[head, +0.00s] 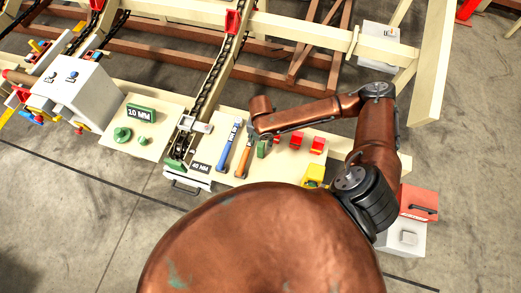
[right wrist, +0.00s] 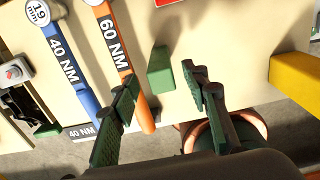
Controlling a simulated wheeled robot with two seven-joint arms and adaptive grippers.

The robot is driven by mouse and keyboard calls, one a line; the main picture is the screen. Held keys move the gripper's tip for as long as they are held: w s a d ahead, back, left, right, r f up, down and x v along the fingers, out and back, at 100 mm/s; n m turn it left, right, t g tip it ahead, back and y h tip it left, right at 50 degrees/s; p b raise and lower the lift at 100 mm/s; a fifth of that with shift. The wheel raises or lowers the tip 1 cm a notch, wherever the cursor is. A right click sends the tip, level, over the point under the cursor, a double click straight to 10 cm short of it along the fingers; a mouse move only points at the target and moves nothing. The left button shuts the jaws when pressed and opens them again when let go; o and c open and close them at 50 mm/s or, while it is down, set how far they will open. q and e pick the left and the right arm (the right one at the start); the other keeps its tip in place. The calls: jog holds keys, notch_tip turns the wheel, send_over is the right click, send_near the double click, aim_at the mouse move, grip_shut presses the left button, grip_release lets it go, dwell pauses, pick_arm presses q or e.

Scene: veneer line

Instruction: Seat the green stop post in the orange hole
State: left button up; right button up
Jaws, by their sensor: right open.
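A green block (right wrist: 160,70), which may be the stop post, stands on the pale board in the right wrist view, just right of the orange-handled wrench. It also shows in the head view (head: 262,149). My right gripper (right wrist: 159,77) is open, with its two green-padded fingers on either side of the block in the picture. I cannot tell whether they touch it. In the head view its fingers are too small to make out clearly. I cannot make out the orange hole in either view. My left gripper is not in view.
A blue 40 NM wrench (right wrist: 68,65) and an orange 60 NM wrench (right wrist: 118,50) lie close left of the gripper. Red blocks (head: 297,140) and a yellow block (head: 314,175) stand to the right. A 10 MM board (head: 155,150) holds green round pieces.

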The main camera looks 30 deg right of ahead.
jog(key=shift+s+f, duration=0.1)
jog(key=shift+f, duration=0.75)
grip_shut()
